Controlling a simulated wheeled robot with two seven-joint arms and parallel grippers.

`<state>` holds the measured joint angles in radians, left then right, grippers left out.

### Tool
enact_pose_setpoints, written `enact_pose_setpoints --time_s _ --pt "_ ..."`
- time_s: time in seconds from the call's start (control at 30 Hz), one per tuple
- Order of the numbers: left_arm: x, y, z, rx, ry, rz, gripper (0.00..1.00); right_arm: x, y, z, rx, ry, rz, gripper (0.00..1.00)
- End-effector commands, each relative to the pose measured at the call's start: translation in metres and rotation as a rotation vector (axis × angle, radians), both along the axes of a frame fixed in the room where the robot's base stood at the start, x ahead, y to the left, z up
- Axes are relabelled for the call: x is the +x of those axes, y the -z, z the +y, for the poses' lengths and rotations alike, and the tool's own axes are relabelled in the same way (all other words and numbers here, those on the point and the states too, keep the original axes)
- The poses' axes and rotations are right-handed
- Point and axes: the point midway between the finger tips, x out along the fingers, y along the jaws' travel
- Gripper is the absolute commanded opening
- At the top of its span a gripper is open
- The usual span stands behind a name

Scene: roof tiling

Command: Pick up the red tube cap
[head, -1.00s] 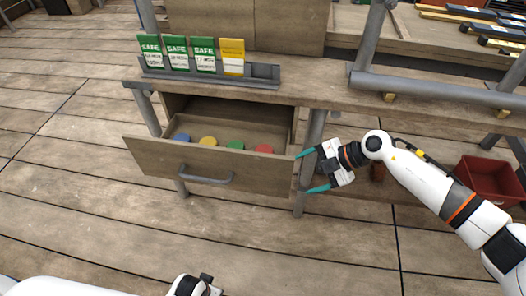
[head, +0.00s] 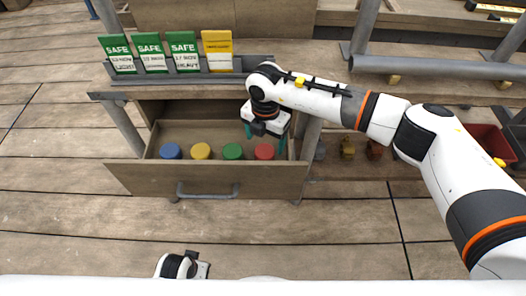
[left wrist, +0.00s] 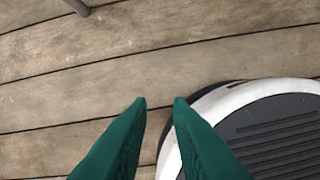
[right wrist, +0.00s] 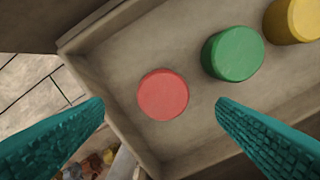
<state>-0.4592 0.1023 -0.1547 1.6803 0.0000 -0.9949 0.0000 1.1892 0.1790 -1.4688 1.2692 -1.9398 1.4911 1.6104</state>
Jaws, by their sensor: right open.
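The red tube cap (head: 264,152) sits at the right end of the open drawer (head: 215,180), the rightmost of a row of caps. It is a round red disc in the right wrist view (right wrist: 163,94), seen between my finger lines and further away than the tips. My right gripper (head: 264,140) is open and empty, pointing down over the right end of the drawer, with its teal fingers apart. My left gripper (left wrist: 160,101) has a small gap between its fingers and holds nothing, away from the drawer over the floor.
A green cap (head: 232,152), a yellow cap (head: 201,151) and a blue cap (head: 171,152) stand left of the red one. The drawer walls stand close around the caps. Label cards in a rack (head: 190,80) stand on the bench above. A red bin (head: 485,140) is at the right.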

Motion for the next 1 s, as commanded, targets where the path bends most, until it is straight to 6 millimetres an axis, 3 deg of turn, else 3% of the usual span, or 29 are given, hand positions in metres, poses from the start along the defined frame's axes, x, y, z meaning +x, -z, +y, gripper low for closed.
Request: enact_pose_setpoints --time_s 0.27,0.5,0.83,1.0 --pt "0.004 -0.009 0.0 -0.001 -0.001 -0.007 0.18 0.001 0.025 0.0 0.001 0.0 0.002 0.8" --pt "0.01 -0.029 -0.001 -0.001 -0.003 -0.017 0.18 0.003 0.061 0.001 0.001 -0.001 0.002 0.8" --pt "0.011 -0.035 -0.001 -0.001 -0.003 -0.019 0.18 0.004 0.067 0.001 0.002 -0.001 0.0 0.8" --pt "0.011 -0.035 -0.001 -0.001 -0.003 -0.019 0.18 0.004 0.067 0.001 0.002 -0.001 0.0 0.54"
